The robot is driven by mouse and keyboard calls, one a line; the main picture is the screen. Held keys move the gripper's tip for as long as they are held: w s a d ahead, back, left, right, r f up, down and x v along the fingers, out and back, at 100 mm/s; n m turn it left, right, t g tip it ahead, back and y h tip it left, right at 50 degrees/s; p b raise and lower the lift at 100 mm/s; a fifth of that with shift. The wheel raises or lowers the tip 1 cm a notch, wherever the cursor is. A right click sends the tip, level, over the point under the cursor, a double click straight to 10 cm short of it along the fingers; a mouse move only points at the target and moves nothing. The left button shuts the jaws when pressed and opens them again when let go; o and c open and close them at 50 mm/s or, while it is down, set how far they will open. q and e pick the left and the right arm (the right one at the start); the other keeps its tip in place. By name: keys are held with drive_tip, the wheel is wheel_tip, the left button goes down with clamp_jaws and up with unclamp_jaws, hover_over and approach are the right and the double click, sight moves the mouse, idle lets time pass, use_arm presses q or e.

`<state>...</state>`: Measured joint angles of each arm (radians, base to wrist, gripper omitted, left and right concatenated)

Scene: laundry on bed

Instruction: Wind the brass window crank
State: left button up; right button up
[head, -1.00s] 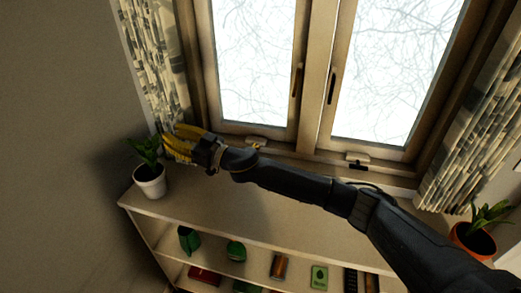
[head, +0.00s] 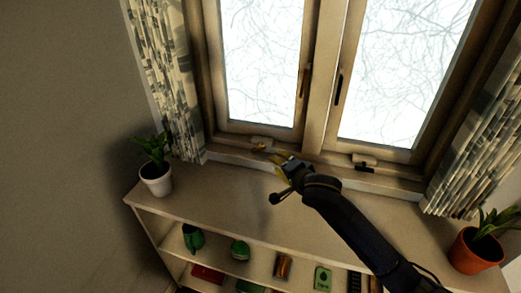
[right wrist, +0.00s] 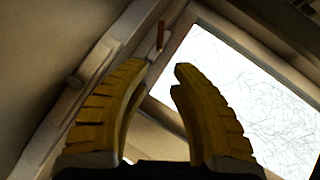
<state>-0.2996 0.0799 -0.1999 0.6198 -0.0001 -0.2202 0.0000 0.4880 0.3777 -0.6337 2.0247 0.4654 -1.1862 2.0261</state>
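The brass window crank (head: 260,147) sits on a pale housing at the bottom of the left window sash. My right gripper (head: 281,163), with yellow ribbed fingers, is just right of and below it in the head view, apparently apart from it. In the right wrist view the fingers (right wrist: 162,70) are spread and empty. A small brass-brown upright piece on a pale mount (right wrist: 161,38) shows beyond the fingertips; it looks like the crank. My left gripper is not in view.
A dark crank (head: 364,167) sits under the right sash. Upright handles, one brass (head: 304,80) and one dark (head: 338,88), are on the sashes.

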sight(260, 150)
drive_tip(key=x, duration=1.7)
drive_tip(key=shift+r, duration=0.2)
clamp_jaws()
